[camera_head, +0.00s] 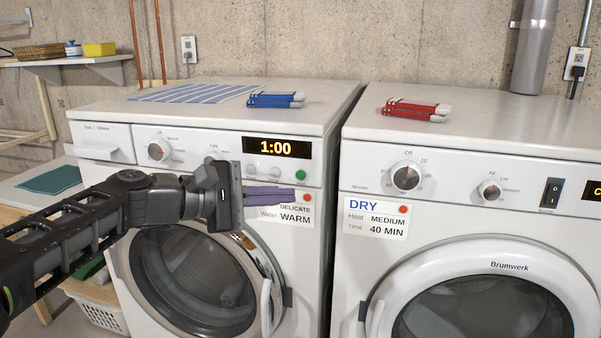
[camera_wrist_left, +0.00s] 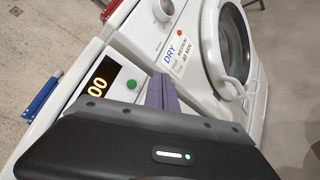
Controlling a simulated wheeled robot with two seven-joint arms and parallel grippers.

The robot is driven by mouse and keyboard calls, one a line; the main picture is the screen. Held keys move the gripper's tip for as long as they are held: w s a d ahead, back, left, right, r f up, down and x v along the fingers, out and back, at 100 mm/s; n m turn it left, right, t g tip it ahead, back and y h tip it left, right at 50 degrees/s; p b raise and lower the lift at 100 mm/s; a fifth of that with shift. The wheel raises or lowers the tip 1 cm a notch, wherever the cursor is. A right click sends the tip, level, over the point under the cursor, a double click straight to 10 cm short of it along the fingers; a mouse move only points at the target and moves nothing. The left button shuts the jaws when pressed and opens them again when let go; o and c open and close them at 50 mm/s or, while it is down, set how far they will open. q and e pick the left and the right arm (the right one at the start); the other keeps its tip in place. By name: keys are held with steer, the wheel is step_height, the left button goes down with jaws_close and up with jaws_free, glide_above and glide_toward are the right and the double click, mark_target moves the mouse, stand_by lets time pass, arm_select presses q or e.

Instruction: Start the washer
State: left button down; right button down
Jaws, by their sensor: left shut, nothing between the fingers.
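The washer (camera_head: 105,190) is the white front-loading machine on the left, with its round door (camera_head: 190,275) closed. Its display (camera_head: 276,147) reads 1:00 in orange. A green button (camera_head: 301,175) sits below the display's right end; it also shows in the left wrist view (camera_wrist_left: 132,84). Its dial (camera_head: 159,150) is at the panel's left. A card reading DELICATE, WARM (camera_head: 294,217) is on the washer front. My left gripper (camera_head: 303,196) is shut and empty in front of that card, its purple fingertips just below the green button. I cannot tell whether they touch the washer. My right gripper is out of view.
The dryer (camera_head: 480,160) stands close on the right, with a DRY card (camera_head: 376,218). A blue folded item (camera_head: 276,100) and a striped cloth (camera_head: 194,93) lie on the washer, a red folded item (camera_head: 415,109) on the dryer. A basket (camera_head: 100,309) is low at left.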

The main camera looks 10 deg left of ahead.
mark_target(301, 175)
arm_select(q)
steer(key=shift+w+d+p, duration=0.15)
steer(key=shift+w+p, duration=0.75)
steer(key=shift+w, duration=2.05)
steer(key=shift+w, duration=0.15)
steer(key=shift+w, duration=0.3)
